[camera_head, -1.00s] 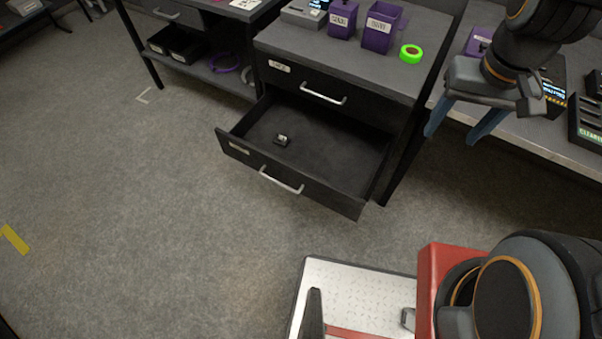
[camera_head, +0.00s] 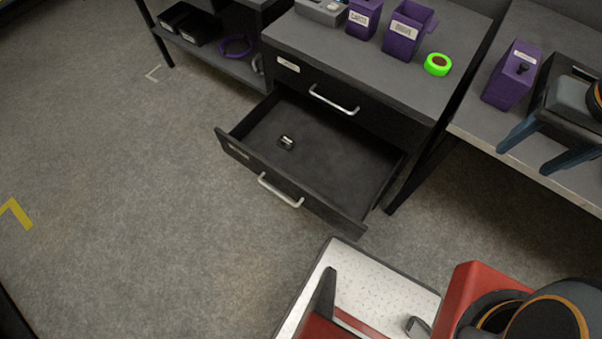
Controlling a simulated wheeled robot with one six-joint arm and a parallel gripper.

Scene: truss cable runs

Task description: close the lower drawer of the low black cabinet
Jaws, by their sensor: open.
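The low black cabinet (camera_head: 390,88) stands at the upper middle, with two drawers. Its lower drawer (camera_head: 330,172) is pulled well out, and a silver bar handle (camera_head: 280,190) is on its front. A small dark object with a light top (camera_head: 286,142) lies inside the drawer. The upper drawer (camera_head: 300,82) is shut. My gripper (camera_head: 520,155) is at the right edge, its two blue fingers spread apart and empty. It is right of the cabinet, in front of the right-hand bench in the picture, and apart from the drawer.
Purple bins (camera_head: 405,30) and a green tape roll (camera_head: 438,64) stand on the cabinet top. A grey bench (camera_head: 560,170) with a purple box (camera_head: 512,75) is at the right. A shelf unit (camera_head: 215,62) adjoins at left. The floor (camera_head: 130,200) left of the drawer is clear.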

